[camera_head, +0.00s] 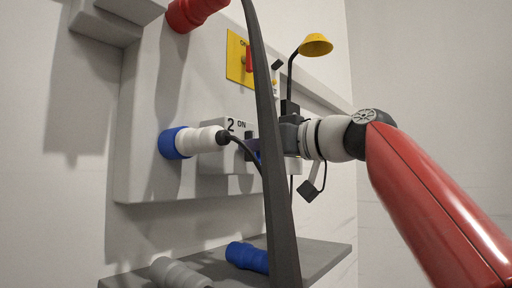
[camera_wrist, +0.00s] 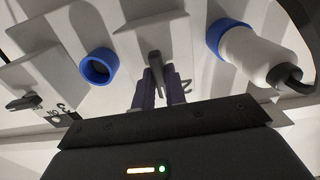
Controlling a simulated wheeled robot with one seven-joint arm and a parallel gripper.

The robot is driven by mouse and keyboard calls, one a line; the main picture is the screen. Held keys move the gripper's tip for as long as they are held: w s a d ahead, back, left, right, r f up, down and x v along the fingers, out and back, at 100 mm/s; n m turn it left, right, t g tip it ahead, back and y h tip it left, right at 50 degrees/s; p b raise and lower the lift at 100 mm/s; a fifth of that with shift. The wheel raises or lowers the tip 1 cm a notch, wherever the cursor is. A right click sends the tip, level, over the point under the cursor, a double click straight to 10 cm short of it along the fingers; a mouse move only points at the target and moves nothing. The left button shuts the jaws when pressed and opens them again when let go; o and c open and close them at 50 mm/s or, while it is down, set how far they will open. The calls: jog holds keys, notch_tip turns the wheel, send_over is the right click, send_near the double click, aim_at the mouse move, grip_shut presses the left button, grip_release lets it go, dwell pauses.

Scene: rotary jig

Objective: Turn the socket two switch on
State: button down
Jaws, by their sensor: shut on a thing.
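The socket two switch is a dark lever (camera_wrist: 155,62) on a grey housing (camera_head: 208,160) marked "2 ON" in the head view. My gripper (camera_wrist: 158,96) is shut on this lever, with the purple-grey fingers on either side of it. In the head view my gripper (camera_head: 262,146) reaches the housing from the right, and a dark upright bar hides much of the contact. A white plug (camera_head: 203,140) with a black cable sits in a blue socket (camera_head: 172,143) left of the label. The plug (camera_wrist: 252,58) also shows in the wrist view. The lever's exact angle is hard to tell.
An empty blue socket (camera_wrist: 98,66) and another lever (camera_wrist: 24,103) marked 3 lie to the left in the wrist view. A yellow plate with a red switch (camera_head: 249,60) and a yellow lamp (camera_head: 316,45) are above. Loose connectors (camera_head: 246,256) lie on the grey shelf (camera_head: 316,258).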

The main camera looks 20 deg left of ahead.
jog(key=shift+f, duration=0.1)
dwell(0.3)
jog(key=c, duration=1.4)
grip_release()
jog(key=shift+c, duration=0.2)
jog(key=b+v, duration=0.2)
jog(key=v, duration=0.5)
jog(key=shift+s+d+b, duration=0.15)
jog(key=shift+d+b, duration=0.15)
jog(key=shift+d, duration=0.05)
